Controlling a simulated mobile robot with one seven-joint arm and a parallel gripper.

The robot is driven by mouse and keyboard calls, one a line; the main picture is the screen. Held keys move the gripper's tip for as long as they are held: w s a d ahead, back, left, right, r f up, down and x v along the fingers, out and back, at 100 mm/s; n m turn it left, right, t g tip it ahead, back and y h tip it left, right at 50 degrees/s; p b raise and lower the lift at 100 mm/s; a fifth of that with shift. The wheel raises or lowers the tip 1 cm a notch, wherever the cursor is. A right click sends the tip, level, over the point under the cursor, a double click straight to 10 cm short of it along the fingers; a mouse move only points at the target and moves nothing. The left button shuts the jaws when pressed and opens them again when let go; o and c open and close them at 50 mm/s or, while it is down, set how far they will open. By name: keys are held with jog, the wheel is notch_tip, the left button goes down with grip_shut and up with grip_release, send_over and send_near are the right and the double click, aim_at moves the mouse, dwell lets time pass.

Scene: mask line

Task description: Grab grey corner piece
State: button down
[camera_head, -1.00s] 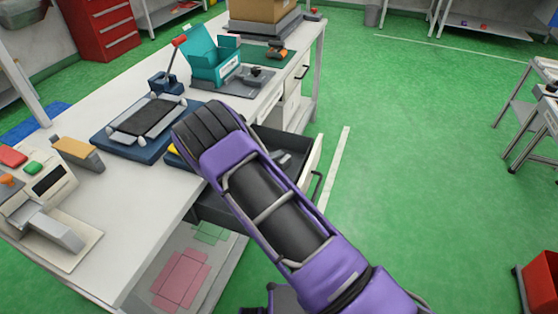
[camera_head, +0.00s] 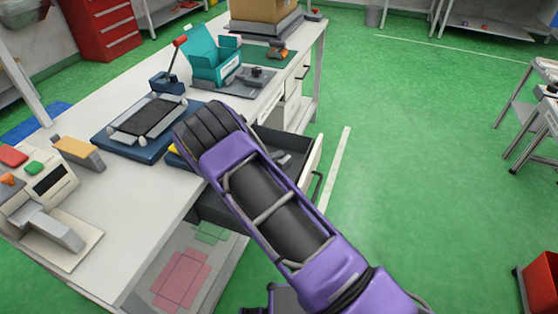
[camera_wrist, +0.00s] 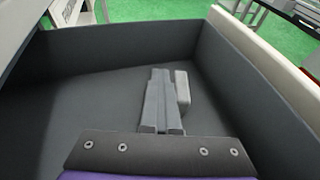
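In the head view my arm hides the gripper and much of the drawer (camera_head: 312,165).
Dark drawer walls (camera_wrist: 255,85) surround the gripper, with bare floor (camera_wrist: 85,100) to the left. On the white worktable (camera_head: 135,195) stand a blue fixture (camera_head: 120,145), a teal box (camera_head: 212,62) and a button device (camera_head: 45,190).

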jog(key=f, duration=0.1)
jog(key=s, duration=0.1)
jog(key=f, duration=0.1)
jog(key=shift+s+a+f, duration=0.2)
jog(key=shift+s+f, duration=0.05)
jog(key=shift+f, duration=0.05)
jog(key=r, duration=0.3)
jog(key=r+p, duration=0.1)
jog(key=r, duration=0.6)
jog(key=shift+w+r+p, duration=0.2)
jog(key=shift+w+p, duration=0.15)
jog(key=shift+c, duration=1.6)
grip_release()
